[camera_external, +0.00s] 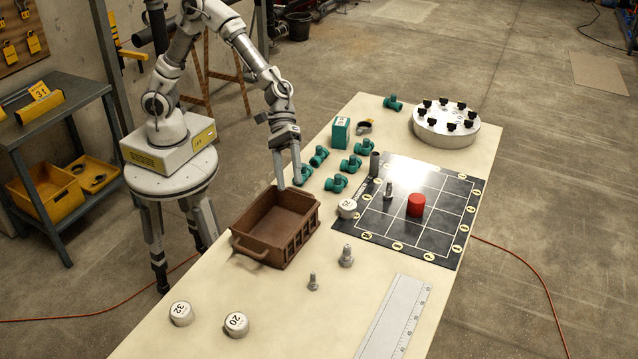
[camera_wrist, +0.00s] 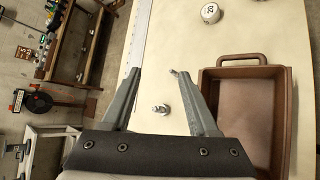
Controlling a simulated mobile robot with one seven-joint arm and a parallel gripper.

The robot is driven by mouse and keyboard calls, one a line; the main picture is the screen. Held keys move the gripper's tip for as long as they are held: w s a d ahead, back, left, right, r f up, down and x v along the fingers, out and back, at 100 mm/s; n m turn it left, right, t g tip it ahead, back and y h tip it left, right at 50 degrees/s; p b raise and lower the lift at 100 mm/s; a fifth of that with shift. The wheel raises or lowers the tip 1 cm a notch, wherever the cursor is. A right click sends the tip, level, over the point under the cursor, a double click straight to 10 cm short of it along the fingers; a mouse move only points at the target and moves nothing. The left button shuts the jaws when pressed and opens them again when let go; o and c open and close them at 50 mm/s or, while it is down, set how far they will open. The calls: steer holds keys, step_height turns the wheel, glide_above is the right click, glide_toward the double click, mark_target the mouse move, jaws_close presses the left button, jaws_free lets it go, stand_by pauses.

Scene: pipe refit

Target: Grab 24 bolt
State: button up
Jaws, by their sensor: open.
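Two grey metal bolts stand on the near part of the table. The larger bolt (camera_external: 346,256) is just right of the brown crate, and the smaller bolt (camera_external: 313,281) is nearer the camera. In the wrist view one bolt (camera_wrist: 161,109) shows between my fingers and another (camera_wrist: 174,72) farther up. A third bolt-like piece (camera_external: 388,190) stands on the black grid mat. No size number is readable on any bolt. My gripper (camera_external: 288,184) is open and empty, above the table by the crate's far end; it also shows in the wrist view (camera_wrist: 161,72).
The brown crate (camera_external: 262,241) is empty and lies beside the bolts; its wall also shows in the wrist view (camera_wrist: 210,110). White numbered caps (camera_external: 236,325) lie at the near end. Several teal valves (camera_external: 336,184) stand close to my gripper. A ruler (camera_external: 395,318) lies right.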

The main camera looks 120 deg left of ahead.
steer(key=w+a+f+n+t, duration=0.2)
steer(key=w+f+n, duration=0.4)
steer(key=w, duration=0.1)
steer(key=n+t+b, duration=0.2)
steer(key=n, duration=0.4)
glide_toward(349, 250)
steer(key=x, duration=0.5)
steer(key=shift+w+d+f, duration=0.15)
steer(key=shift+x, duration=3.3)
jaws_close()
